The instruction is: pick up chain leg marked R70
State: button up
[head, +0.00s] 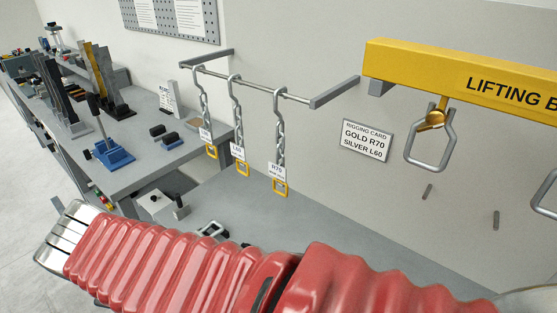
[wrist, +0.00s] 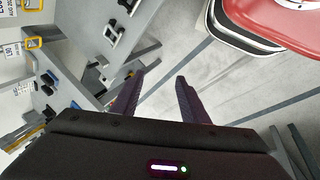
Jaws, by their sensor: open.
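The chain leg marked R70 (head: 280,140) hangs nearest of three on a wall rail in the head view. It has grey links, a white R70 tag (head: 277,171) and a yellow end link (head: 280,187). The middle chain leg (head: 238,115) and the far chain leg (head: 203,100) hang left of it with similar tags and yellow links. My gripper (wrist: 158,78) is open and empty in the wrist view, with grey floor between its fingers. Two tags with yellow links (wrist: 33,43) show at that view's left edge, apart from the fingers. The R70 tag is not readable there.
A yellow lifting beam (head: 470,75) with a hanging silver link (head: 430,145) is at right. A wall card (head: 366,140) reads GOLD R70, SILVER L60. A cluttered grey bench (head: 150,170) lies left of the chains.

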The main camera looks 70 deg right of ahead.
jog(key=s+d+r+n+g+h, duration=0.1)
jog(key=s+d+n+g+h, duration=0.15)
jog(key=d, duration=0.55)
jog(key=s+d+r+n+g+h, duration=0.1)
jog(key=s+d+g+h, duration=0.25)
jog(key=d, duration=0.45)
jog(key=n+g+h, duration=0.3)
jog(key=n+h, duration=0.3)
jog(key=n, duration=0.2)
send_near(278, 140)
jog(key=shift+s+d+f, duration=0.2)
jog(key=shift+d, duration=0.3)
jog(key=shift+x, duration=4)
jog(key=shift+s+d+r, duration=0.15)
jog(key=shift+s+d, duration=0.05)
jog(key=shift+d, duration=0.1)
jog(key=shift+d, duration=0.1)
jog(key=x, duration=0.5)
jog(key=shift+w+r, duration=0.2)
jog(key=shift+r, duration=0.05)
